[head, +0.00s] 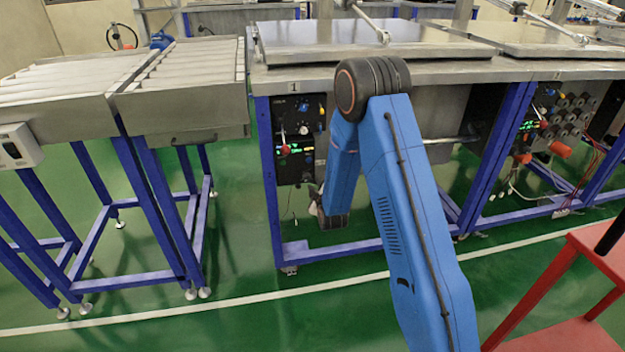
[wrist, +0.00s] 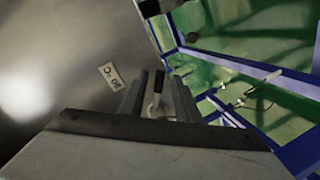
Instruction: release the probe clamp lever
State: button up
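The probe clamp lever (wrist: 159,80) shows in the wrist view as a small upright lever with a dark grip and a paler base. My gripper (wrist: 157,88) is open, with one finger on each side of the lever. A narrow gap appears between the lever and each finger, and I cannot tell whether either touches. In the head view, my blue arm hides the lever and most of my gripper.
A control panel (head: 300,140) with a red-knobbed lever is left of my arm, under the metal bench top (head: 280,76). Blue frame legs (head: 270,180) stand close by. A roller table (head: 185,100) is at left, a red stand (head: 545,290) at lower right. Green floor lies between.

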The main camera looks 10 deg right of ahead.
jog(key=shift+w, duration=0.3)
grip_shut()
jog(key=shift+d+r+n+h, duration=0.25)
jog(key=shift+r+n+h, duration=0.35)
jog(key=shift+n, duration=0.6)
